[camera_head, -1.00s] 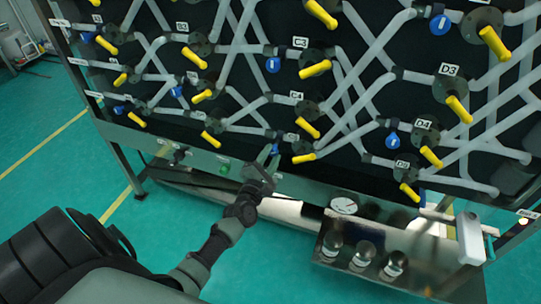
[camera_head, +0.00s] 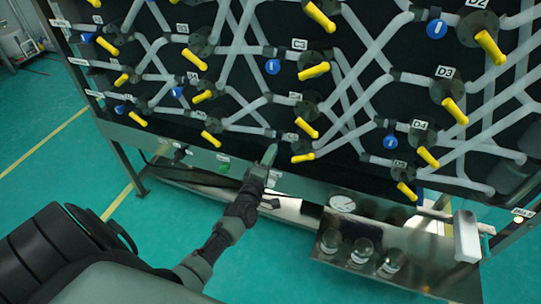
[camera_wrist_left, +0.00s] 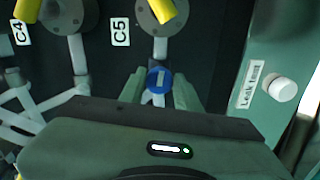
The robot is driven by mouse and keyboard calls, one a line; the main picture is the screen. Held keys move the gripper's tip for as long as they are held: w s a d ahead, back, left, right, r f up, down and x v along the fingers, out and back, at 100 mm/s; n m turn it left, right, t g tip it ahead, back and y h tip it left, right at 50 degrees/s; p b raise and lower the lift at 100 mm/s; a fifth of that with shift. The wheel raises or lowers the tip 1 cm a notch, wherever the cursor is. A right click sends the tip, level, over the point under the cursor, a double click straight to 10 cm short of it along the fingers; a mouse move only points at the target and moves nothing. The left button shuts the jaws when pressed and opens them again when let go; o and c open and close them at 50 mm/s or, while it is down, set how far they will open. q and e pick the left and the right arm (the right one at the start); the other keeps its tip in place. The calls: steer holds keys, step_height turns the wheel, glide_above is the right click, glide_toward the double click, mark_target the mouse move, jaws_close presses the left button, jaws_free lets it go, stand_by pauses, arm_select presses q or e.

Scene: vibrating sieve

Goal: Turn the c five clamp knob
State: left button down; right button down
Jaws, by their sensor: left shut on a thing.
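The C5 clamp knob is a round blue knob (camera_wrist_left: 159,80) with a pale bar across its face. In the wrist view it sits on a grey tube below the C5 label (camera_wrist_left: 120,31). My left gripper (camera_wrist_left: 160,86) has one finger on each side of the knob and is shut on it. In the head view my left gripper (camera_head: 269,156) reaches the lower edge of the black panel and hides the knob. The yellow C5 handle (camera_head: 302,157) is just right of it. My right gripper is not in view.
Other yellow handles and blue knobs, such as the one by C3 (camera_head: 272,67), line the tubed panel. A "Leak Test" label and white knob (camera_wrist_left: 284,89) are beside the gripper. A metal shelf with glass jars (camera_head: 361,250) is at lower right.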

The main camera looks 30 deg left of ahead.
arm_select(q)
steer(key=shift+f+m, duration=0.1)
steer(key=shift+m, duration=0.2)
steer(key=c, duration=1)
jaws_free()
steer(key=shift+c, duration=0.2)
steer(key=v, duration=0.7)
steer(key=shift+s, duration=0.4)
steer(key=shift+d, duration=0.1)
